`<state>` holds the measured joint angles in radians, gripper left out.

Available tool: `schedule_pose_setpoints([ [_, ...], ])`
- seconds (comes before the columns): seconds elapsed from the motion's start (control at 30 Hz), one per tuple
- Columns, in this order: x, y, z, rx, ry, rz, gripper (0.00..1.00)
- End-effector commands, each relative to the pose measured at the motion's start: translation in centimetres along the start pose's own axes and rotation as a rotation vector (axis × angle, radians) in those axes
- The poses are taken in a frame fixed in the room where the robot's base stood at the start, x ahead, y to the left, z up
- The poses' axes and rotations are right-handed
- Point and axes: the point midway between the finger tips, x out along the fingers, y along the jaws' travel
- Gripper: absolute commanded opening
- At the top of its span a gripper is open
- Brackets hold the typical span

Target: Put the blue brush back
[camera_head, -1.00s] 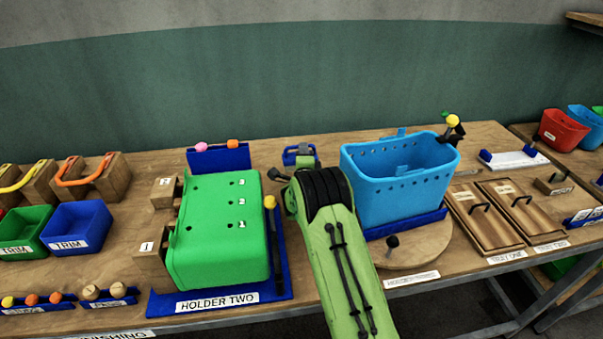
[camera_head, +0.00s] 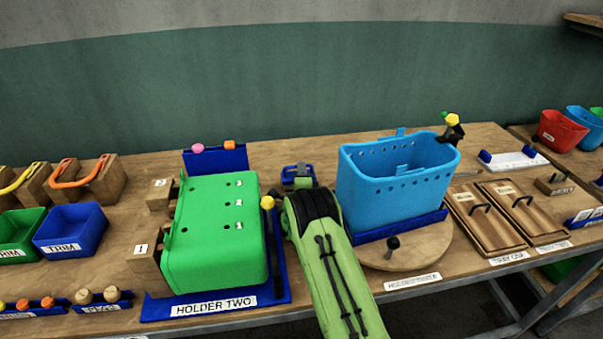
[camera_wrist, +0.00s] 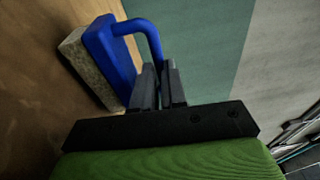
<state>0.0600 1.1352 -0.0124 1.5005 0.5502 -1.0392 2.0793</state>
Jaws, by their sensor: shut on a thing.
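The blue brush shows in the wrist view as a blue block (camera_wrist: 106,52) with a curved blue handle and a pale speckled pad along its left side. My gripper (camera_wrist: 161,72) is shut on the handle. In the head view the brush (camera_head: 288,171) is a small blue shape beyond my green arm, between the green holder and the blue basket. My gripper there is mostly hidden by the arm. I cannot tell whether the brush touches the table.
The green holder (camera_head: 214,235) labelled HOLDER TWO stands left of my arm, with a yellow-topped dark rod (camera_head: 267,203) at its right side. The blue basket (camera_head: 385,197) stands on a round wooden base (camera_head: 423,250) at right. A blue rack (camera_head: 215,160) stands behind the holder.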

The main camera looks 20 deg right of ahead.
Motion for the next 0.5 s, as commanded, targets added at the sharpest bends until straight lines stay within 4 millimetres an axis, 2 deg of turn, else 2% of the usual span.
schedule_pose_setpoints([
  [0.4, -0.01, 0.51, 0.00, 0.000, 0.000, -0.001, 0.00],
  [0.43, -0.02, 0.54, -0.01, 0.000, 0.000, 0.000, 0.15],
  [0.5, -0.02, 0.52, 0.00, 0.000, 0.000, 0.000, 0.25],
])
